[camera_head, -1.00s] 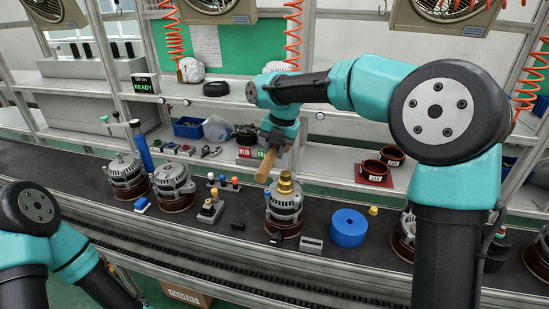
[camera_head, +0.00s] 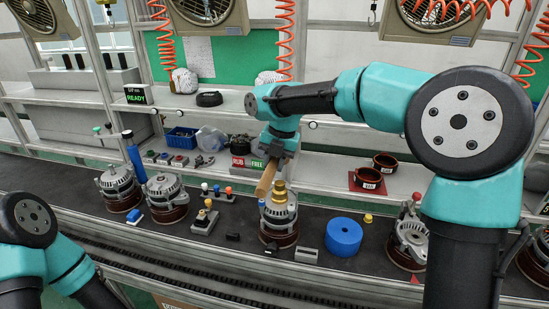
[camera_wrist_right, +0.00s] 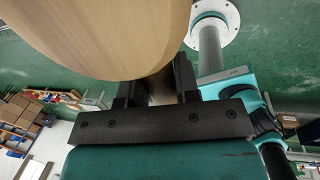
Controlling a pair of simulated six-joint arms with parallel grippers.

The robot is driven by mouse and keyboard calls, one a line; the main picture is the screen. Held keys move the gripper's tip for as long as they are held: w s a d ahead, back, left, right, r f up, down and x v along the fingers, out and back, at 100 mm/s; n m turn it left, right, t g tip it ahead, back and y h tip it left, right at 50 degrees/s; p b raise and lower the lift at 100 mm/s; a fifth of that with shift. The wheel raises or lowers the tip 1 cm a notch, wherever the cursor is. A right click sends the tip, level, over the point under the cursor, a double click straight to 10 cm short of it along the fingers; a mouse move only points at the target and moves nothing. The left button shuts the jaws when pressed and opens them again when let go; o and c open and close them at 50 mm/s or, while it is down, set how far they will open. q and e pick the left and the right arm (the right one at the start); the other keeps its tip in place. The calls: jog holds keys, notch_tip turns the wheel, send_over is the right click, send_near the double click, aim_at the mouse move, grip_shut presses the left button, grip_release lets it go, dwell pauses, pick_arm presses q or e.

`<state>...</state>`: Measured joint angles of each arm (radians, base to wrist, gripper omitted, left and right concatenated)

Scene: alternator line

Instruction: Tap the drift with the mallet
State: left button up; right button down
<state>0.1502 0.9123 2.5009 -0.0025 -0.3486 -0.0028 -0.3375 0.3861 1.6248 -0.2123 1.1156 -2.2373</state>
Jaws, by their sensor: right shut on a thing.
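The wooden mallet (camera_head: 266,179) is held in my right gripper (camera_head: 282,150), above the alternator (camera_head: 278,218) in the middle of the line. The brass drift (camera_head: 279,190) stands upright on top of this alternator. The mallet's lower end is right beside the drift's top in the head view; I cannot tell whether they touch. In the right wrist view the pale wood of the mallet (camera_wrist_right: 95,35) fills the upper left, in front of the dark jaws, and hides the drift. Part of my left arm shows at lower left, but its gripper is out of the picture.
A blue cylinder (camera_head: 344,237) and a small grey block (camera_head: 307,256) are right of the alternator. Other alternators stand at left (camera_head: 166,198) and right (camera_head: 408,244). A stand with coloured knobs (camera_head: 205,217) is to the left.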

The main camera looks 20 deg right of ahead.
dwell(0.3)
notch_tip(320, 180, down, 8)
jog(key=shift+r, duration=3.95)
jog(key=shift+f, duration=0.1)
notch_tip(320, 180, down, 8)
notch_tip(320, 180, up, 8)
